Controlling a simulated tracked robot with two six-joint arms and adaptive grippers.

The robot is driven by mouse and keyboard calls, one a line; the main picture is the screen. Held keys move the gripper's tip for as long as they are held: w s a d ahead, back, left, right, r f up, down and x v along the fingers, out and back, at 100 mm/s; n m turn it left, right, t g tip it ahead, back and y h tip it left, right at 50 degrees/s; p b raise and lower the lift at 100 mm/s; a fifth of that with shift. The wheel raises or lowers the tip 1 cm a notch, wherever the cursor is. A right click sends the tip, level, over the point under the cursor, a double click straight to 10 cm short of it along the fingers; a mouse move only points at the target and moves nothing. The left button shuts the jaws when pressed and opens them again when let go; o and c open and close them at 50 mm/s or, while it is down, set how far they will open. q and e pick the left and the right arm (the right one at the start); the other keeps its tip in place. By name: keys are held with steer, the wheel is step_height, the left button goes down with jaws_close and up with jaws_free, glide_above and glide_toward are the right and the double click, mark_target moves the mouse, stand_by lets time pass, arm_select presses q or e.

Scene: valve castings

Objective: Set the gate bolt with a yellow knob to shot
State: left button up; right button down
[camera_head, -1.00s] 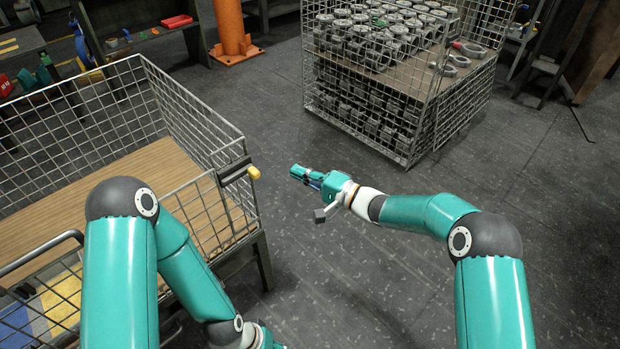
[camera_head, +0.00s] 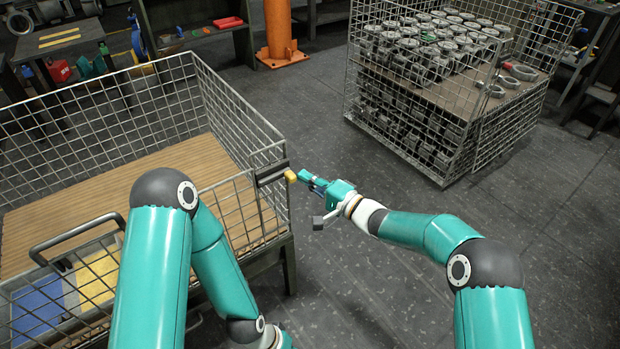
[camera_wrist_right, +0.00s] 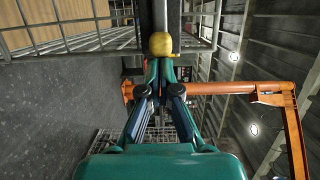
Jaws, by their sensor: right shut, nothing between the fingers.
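The gate bolt is a dark bar on the corner of the near wire cart, with a yellow knob (camera_head: 290,176) at its right end. In the right wrist view the yellow knob (camera_wrist_right: 161,44) is just beyond my fingertips, at the end of the bolt's grey rod (camera_wrist_right: 160,15). My right gripper (camera_head: 305,176) is shut and empty, its tips pointing at the knob; I cannot tell whether they touch. It also shows in the right wrist view (camera_wrist_right: 161,68). My left arm reaches down in front of the cart; its gripper is out of the picture.
The wire cart (camera_head: 240,120) with a wooden floor fills the left. A second wire cage (camera_head: 400,135) with stacked grey castings stands at the back right. An orange post (camera_head: 279,30) stands behind. The grey floor (camera_head: 350,270) between is clear.

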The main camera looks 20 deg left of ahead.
mark_target(275, 179)
arm_select(q)
steer(key=shift+f, duration=0.2)
arm_select(e)
steer(key=s+a, duration=0.1)
steer(key=s, duration=0.1)
steer(key=s+a, duration=0.2)
steer(key=shift+a, duration=0.1)
steer(key=shift+s, duration=0.1)
arm_select(q)
steer(key=shift+w+a+r, duration=0.15)
steer(key=shift+w+a, duration=0.15)
steer(key=shift+w, duration=0.1)
arm_select(e)
steer(key=d, duration=1.2)
steer(key=shift+s, duration=0.2)
